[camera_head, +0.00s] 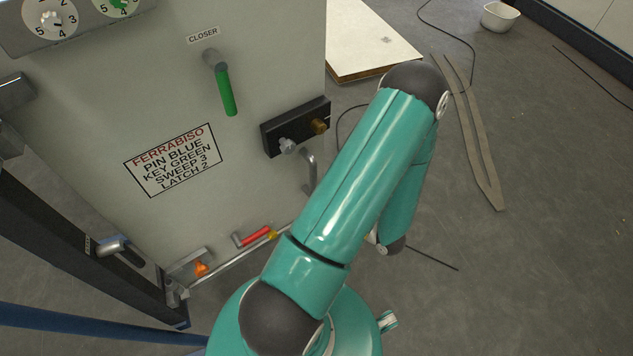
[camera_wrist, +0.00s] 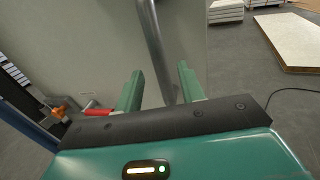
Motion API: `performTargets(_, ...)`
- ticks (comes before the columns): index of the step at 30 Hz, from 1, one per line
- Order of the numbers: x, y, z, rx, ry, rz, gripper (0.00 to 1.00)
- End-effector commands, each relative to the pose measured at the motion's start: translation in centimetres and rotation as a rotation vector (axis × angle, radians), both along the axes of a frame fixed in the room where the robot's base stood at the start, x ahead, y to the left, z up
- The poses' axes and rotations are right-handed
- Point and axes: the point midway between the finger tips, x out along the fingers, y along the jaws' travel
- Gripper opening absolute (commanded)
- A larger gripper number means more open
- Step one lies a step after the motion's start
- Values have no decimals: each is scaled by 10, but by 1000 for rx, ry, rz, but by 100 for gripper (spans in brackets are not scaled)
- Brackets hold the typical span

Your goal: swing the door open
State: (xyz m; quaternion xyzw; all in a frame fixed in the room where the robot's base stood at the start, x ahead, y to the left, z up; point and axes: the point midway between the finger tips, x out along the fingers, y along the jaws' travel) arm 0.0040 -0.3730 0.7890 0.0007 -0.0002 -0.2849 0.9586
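The door (camera_head: 85,110) is a grey panel with a printed sign, "FERRABISO PIN BLUE KEY GREEN SWEEP 3 LATCH 2" (camera_head: 172,160). It also fills the left of the wrist view (camera_wrist: 75,40). A bent metal bar handle (camera_head: 311,172) is at its right edge, below a black lock plate (camera_head: 270,141) with a grey knob and a brass knob. In the wrist view, my gripper (camera_wrist: 161,70) is open, and the handle bar (camera_wrist: 155,40) runs between its two green fingers. I cannot tell whether they touch it. My arm hides the gripper in the head view.
A green-gripped closer lever (camera_head: 226,92) sticks out of the door. Low on the door are a red-handled bolt (camera_head: 256,236) and an orange knob (camera_head: 201,268). A dark frame post (camera_head: 75,240) stands left. Cables and a flat board (camera_head: 365,40) lie on the floor right.

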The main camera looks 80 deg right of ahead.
Motion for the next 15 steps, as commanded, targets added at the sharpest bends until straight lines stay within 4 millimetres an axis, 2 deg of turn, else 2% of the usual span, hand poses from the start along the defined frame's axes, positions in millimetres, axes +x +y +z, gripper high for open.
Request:
performTargets(3,-24,15,0,1,0,-4,39)
performTargets(9,-56,36,0,0,0,-2,39)
performTargets(15,-69,46,0,-1,-1,0,39)
